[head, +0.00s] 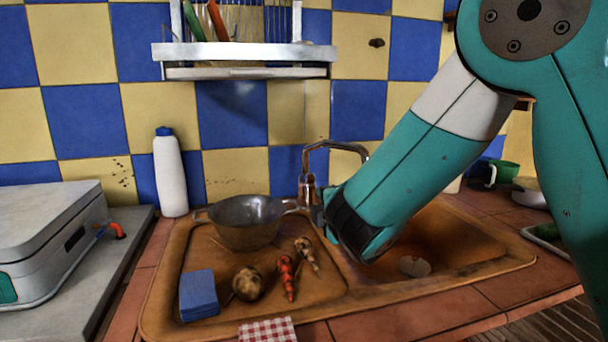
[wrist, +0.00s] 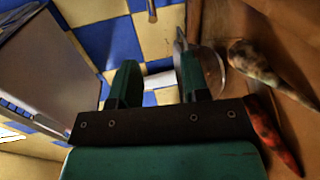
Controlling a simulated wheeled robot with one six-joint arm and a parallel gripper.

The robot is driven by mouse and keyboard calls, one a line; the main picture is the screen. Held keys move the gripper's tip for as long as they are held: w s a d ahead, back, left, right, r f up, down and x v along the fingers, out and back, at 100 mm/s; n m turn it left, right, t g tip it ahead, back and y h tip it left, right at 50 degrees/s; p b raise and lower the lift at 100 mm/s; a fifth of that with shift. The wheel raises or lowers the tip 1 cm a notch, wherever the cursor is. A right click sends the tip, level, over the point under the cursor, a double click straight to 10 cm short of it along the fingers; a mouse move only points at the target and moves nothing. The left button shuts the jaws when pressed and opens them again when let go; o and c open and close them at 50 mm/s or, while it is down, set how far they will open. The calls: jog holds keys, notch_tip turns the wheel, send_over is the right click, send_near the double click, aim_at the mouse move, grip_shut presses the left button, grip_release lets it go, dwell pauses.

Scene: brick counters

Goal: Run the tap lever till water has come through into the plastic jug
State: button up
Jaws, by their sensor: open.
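The metal tap (head: 308,188) stands behind the sink in the head view, its spout arching right. Its lever cannot be made out clearly; my arm covers the area beside it. My gripper (wrist: 156,64) is open in the wrist view, with nothing held between its fingers. In the head view my wrist is in front of the tap's right side and hides the fingers; contact cannot be told. No plastic jug can be made out for certain. My arm hides much of the right basin (head: 455,240), where a small pale round thing (head: 414,266) shows.
A metal pan (head: 248,232) sits left of the tap. Root vegetables (head: 248,284), a blue sponge block (head: 199,295) and a checked cloth (head: 267,331) lie in front. A white bottle (head: 170,175) stands behind left. A wall rack (head: 245,52) hangs above. A grey case (head: 50,240) is left.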

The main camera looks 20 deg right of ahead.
jog(key=n+p, duration=0.1)
jog(key=p, duration=0.2)
send_near(303, 178)
jog(key=shift+t, duration=0.3)
jog(key=w, duration=0.3)
jog(key=w+f, duration=0.1)
jog(key=w, duration=0.2)
jog(key=w+f, duration=0.1)
jog(key=w, duration=0.2)
jog(key=shift+w+f, duration=0.2)
jog(key=shift+w, duration=0.05)
grip_shut()
